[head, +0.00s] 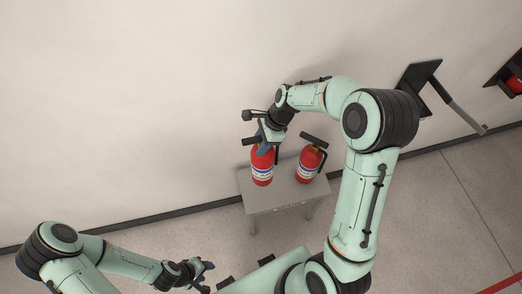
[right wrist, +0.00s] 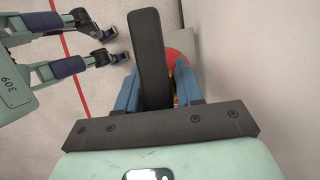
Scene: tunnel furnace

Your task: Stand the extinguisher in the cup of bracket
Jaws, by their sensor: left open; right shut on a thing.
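Two red extinguishers with white-and-blue labels stand side by side on a small grey table in the head view. My right gripper (head: 264,143) is shut on the left extinguisher (head: 262,171), near its top. In the right wrist view its black handle (right wrist: 150,60) lies between the blue fingers, and a bit of its red body (right wrist: 178,62) shows behind. Its base appears to be at the table top; I cannot tell whether it touches. A black wall bracket (head: 416,80) is at the upper right, partly hidden by my right arm; its cup is not clear. My left gripper (head: 205,272) is open and empty, low in the head view.
The second extinguisher (head: 309,164) stands close to the right of the held one. The grey table (head: 275,199) is against the pale wall. A second black bracket (head: 507,70) with a red object is at the far right edge. The floor right of my arm is clear.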

